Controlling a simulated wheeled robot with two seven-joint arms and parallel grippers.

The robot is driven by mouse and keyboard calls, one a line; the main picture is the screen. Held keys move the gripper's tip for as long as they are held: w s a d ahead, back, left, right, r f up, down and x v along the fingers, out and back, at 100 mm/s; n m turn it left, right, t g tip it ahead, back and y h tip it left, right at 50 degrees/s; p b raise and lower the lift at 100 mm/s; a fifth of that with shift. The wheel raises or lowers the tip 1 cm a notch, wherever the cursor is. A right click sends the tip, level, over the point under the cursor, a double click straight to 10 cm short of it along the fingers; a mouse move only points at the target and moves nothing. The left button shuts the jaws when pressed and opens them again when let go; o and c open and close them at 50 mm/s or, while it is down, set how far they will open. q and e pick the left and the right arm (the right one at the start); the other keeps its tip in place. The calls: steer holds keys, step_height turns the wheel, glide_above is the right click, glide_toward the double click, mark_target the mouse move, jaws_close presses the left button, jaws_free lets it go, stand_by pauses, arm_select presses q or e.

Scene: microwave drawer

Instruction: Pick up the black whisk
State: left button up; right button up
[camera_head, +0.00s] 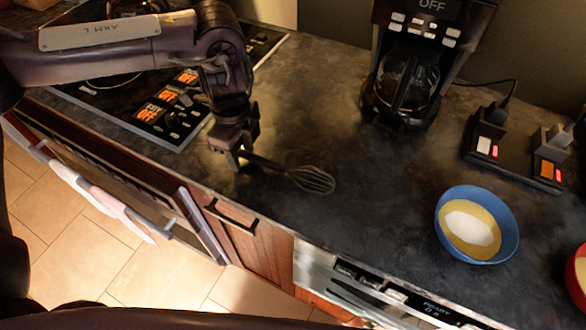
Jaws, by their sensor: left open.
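The black whisk (311,179) lies on the dark countertop. Its wire head points right, and its handle runs left to my left gripper. My left gripper (236,160) reaches down from the upper left and is open at the handle end of the whisk. The fingers hide the end of the handle, and I cannot tell whether they touch it. My right gripper is not in view.
A blue bowl (505,218) with pale contents stands on the counter at the right. A coffee maker (407,75) stands at the back, beside a power strip (515,150). The stove (165,110) is at the left. The counter around the whisk head is clear.

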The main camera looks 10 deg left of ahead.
arm_select(q)
jaws_close()
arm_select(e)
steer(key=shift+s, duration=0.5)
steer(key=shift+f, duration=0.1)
arm_select(q)
steer(key=shift+r, duration=0.5)
step_height(320, 180, up, 19)
steer(key=p, duration=0.1)
steer(key=shift+p, duration=0.35)
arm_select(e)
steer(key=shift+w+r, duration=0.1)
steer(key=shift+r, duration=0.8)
